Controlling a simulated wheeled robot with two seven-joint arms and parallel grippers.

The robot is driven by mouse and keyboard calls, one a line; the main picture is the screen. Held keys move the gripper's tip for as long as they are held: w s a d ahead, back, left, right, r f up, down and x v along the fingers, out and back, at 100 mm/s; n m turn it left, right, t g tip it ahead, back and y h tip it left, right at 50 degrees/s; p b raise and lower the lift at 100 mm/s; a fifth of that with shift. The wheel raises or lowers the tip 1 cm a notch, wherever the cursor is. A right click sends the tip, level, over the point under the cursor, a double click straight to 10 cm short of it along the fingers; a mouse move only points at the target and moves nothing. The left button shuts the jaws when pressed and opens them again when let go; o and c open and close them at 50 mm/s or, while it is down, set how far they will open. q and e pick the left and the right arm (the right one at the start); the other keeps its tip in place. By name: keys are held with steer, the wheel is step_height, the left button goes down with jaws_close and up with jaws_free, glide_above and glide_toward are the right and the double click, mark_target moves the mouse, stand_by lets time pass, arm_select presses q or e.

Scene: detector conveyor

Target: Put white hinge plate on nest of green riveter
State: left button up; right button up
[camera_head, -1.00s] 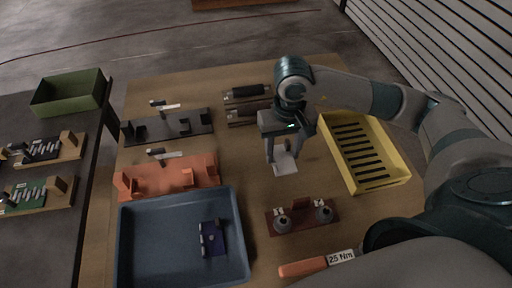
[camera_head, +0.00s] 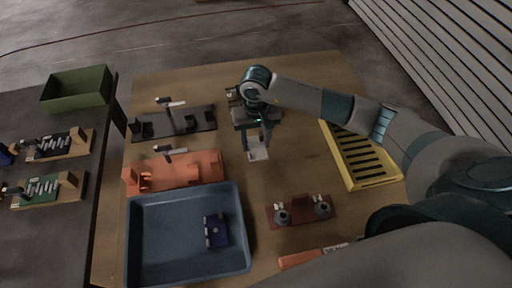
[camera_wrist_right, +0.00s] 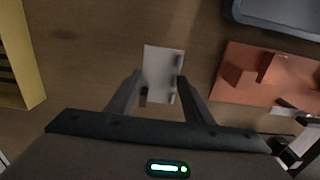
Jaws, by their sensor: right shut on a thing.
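The white hinge plate (camera_head: 258,155) is held between the fingers of my right gripper (camera_head: 257,143), above the wooden table. In the right wrist view the plate (camera_wrist_right: 163,65) is pale, with small dark notches along one edge, between the two fingertips (camera_wrist_right: 160,88). A green board (camera_head: 50,189) with several silver pins sits between wooden blocks on the dark left table. I cannot tell which device is the green riveter. Dark devices behind my right wrist are partly hidden. My left gripper is not in view.
An orange fixture (camera_head: 190,175) and a dark grey fixture (camera_head: 190,125), each with a lever, stand left of the gripper. A blue tray (camera_head: 150,262) holds a dark blue part. A yellow slotted tray (camera_head: 390,184), a dark red block (camera_head: 303,202) and an orange-handled tool (camera_head: 300,258) lie right and front.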

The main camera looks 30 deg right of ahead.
mark_target(256, 147)
steer(key=shift+f+p, duration=0.4)
steer(key=shift+p, duration=0.05)
steer(key=shift+f+p, duration=0.7)
steer(key=shift+f, duration=0.85)
steer(key=shift+f+b, duration=0.25)
steer(key=shift+b, duration=0.1)
steer(key=o, duration=1.2)
steer(key=shift+r, duration=0.1)
steer(key=shift+r, duration=0.1)
